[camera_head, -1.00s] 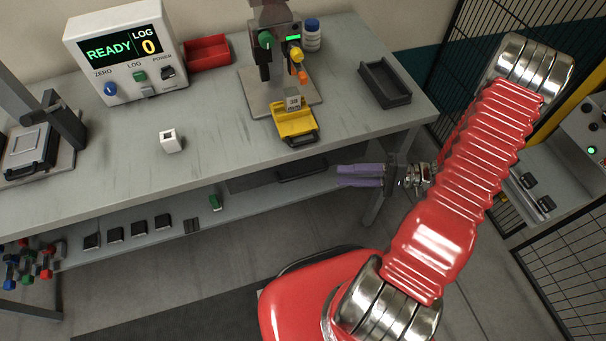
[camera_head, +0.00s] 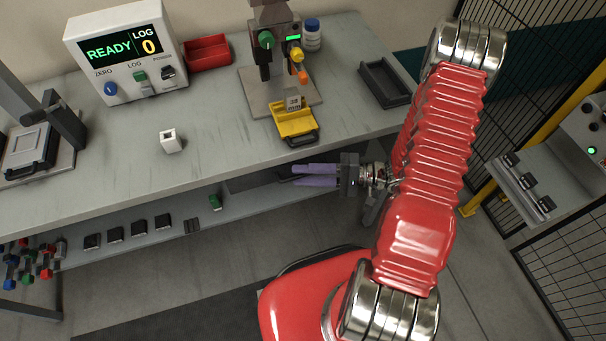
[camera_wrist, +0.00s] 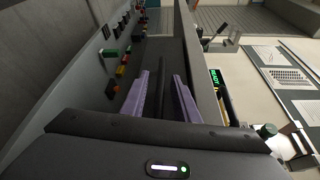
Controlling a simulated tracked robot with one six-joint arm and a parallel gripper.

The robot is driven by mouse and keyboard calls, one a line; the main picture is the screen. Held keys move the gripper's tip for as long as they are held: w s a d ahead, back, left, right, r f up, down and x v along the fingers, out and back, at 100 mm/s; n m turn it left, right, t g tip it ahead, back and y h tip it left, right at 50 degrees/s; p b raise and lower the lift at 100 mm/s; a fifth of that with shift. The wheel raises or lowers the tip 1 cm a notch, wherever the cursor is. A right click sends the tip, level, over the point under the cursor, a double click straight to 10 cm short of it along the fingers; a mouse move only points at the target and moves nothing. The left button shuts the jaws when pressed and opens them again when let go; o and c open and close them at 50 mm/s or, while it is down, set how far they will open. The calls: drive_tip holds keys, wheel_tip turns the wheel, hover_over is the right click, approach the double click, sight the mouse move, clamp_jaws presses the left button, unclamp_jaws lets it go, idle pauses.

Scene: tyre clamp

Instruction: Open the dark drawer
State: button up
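The dark drawer (camera_head: 243,184) is set under the workbench top, below the yellow clamp, in the head view. Its front looks flush under the bench, and its handle is hidden behind my gripper. My gripper (camera_head: 296,175) lies under the bench's front edge, in front of the right part of the drawer, with its purple fingers pointing left. In the wrist view my gripper (camera_wrist: 161,75) shows two separated fingers with a gap between them and nothing clearly held. I cannot tell whether the fingers touch the handle.
The workbench (camera_head: 230,140) overhangs close above my gripper. A lower shelf (camera_head: 170,235) carries several dark blocks and a green one (camera_head: 214,202). A yellow clamp (camera_head: 294,122) sits near the bench edge above. A mesh fence (camera_head: 565,260) stands at right. Floor in front is clear.

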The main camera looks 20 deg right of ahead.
drive_tip(key=shift+a, duration=0.1)
clamp_jaws()
idle(0.3)
